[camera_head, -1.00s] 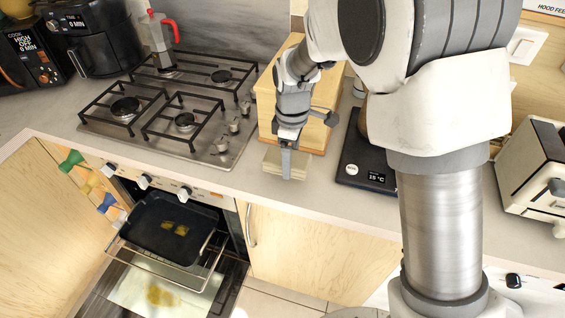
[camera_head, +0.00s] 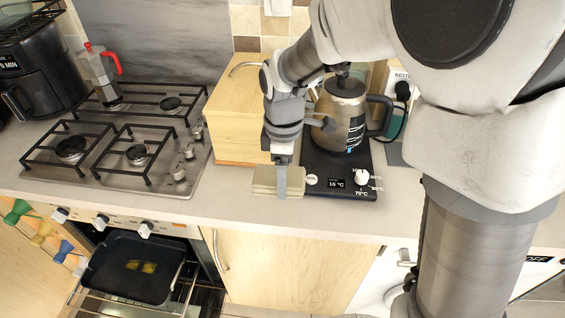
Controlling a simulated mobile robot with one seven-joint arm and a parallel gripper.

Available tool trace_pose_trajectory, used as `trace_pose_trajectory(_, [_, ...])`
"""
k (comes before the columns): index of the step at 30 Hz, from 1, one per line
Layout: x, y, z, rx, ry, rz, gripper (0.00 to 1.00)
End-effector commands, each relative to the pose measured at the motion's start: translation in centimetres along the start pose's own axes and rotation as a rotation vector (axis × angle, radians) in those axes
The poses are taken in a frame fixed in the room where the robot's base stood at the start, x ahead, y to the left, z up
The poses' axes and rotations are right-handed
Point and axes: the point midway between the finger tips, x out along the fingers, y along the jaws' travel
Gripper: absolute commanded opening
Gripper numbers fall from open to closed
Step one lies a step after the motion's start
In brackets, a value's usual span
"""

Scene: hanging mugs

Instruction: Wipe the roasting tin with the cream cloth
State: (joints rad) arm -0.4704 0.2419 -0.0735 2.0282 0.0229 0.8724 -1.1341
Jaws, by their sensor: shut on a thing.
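The cream cloth (camera_head: 264,182) is a small folded pad at the counter's front edge, in front of a wooden box. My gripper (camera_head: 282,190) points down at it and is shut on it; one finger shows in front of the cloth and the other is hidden. The cloth appears still at counter level; I cannot tell if it is lifted. The dark roasting tin (camera_head: 112,274) sits on the pulled-out rack of the open oven, low on the left. Yellowish stains (camera_head: 141,266) show on its floor.
A gas hob (camera_head: 120,150) with a moka pot (camera_head: 98,72) is left of the wooden box (camera_head: 237,125). A kettle (camera_head: 342,115) on its black base (camera_head: 330,165) stands close right of my gripper. Bare counter runs along the front. Coloured clips (camera_head: 40,233) hang left of the oven.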

Motion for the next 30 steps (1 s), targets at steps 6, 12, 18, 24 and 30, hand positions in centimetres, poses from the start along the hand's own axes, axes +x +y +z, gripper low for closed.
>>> trace_pose_trajectory(6, [0.0,0.0,0.0,0.0,0.0,0.0,0.36])
trace_pose_trajectory(12, [0.2,0.1,-0.3,-0.001,0.0,0.0,0.36])
trace_pose_trajectory(18, [2.0,1.2,-3.1,-0.004,-0.002,-0.002,0.36])
trace_pose_trajectory(24, [4.5,2.8,-6.9,-0.003,-0.003,-0.002,0.36])
trace_pose_trajectory(30, [6.3,4.1,-9.8,-0.002,-0.001,0.0,0.36])
